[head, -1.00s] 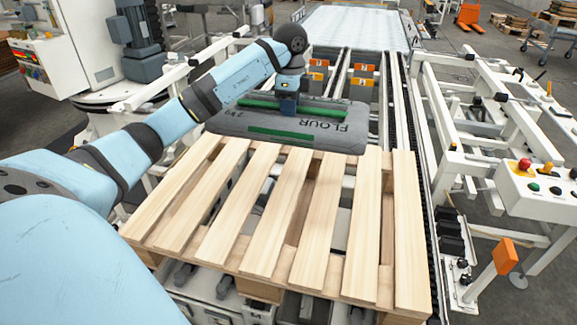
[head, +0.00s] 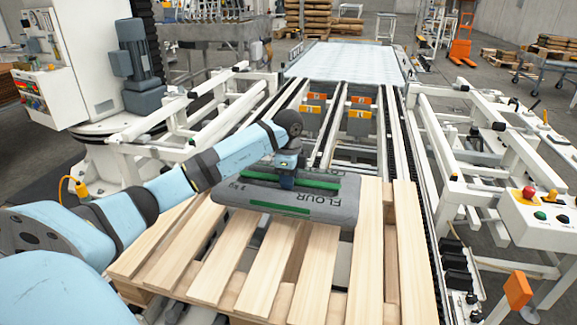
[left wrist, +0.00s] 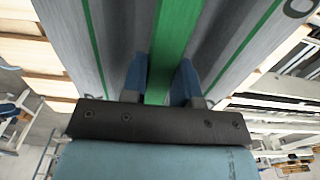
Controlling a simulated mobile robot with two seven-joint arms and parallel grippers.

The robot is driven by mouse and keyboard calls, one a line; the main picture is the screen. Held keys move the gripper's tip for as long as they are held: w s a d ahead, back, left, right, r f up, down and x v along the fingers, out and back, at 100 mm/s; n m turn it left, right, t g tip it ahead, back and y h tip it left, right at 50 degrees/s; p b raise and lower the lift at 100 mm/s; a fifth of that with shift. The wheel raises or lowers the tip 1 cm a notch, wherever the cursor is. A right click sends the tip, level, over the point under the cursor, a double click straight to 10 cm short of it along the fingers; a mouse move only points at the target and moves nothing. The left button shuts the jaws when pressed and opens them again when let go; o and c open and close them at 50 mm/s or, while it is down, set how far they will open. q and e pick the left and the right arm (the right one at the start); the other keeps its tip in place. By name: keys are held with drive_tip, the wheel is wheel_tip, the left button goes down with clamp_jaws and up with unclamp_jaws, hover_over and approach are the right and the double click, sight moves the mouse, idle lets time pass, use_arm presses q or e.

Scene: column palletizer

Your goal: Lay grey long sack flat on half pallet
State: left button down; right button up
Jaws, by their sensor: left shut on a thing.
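The grey long sack (head: 322,207) has green stripes and the word FLOUR. In the head view it lies flat-looking over the far part of the wooden half pallet (head: 252,268). Whether it touches the slats or hangs just above them I cannot tell. My left gripper (head: 287,178) is over the middle of the sack, shut on it. In the left wrist view the two blue fingers (left wrist: 160,82) straddle a green band, and the grey sack (left wrist: 225,30) fills the upper middle. My right gripper is not in view.
The pallet sits on a conveyor with dark chains (head: 420,215) along its right side. A white-topped stretch (head: 345,62) lies at the far end. A control box (head: 535,208) with buttons stands at the right, and an orange reflector post (head: 517,290) is near the front right.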

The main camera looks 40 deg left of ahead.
use_arm(q)
drive_tip(key=shift+w+f, duration=0.1)
drive_tip(key=shift+f, duration=0.7)
drive_tip(key=shift+f+b, duration=0.6)
drive_tip(key=shift+f, duration=1.6)
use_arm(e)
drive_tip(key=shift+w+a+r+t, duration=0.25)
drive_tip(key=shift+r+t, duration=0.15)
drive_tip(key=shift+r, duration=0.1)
use_arm(q)
drive_tip(key=c, duration=1.2)
unclamp_jaws()
drive_tip(key=shift+f, duration=0.15)
drive_tip(key=shift+c, duration=0.2)
drive_tip(key=o, duration=0.4)
drive_tip(key=shift+c, duration=0.2)
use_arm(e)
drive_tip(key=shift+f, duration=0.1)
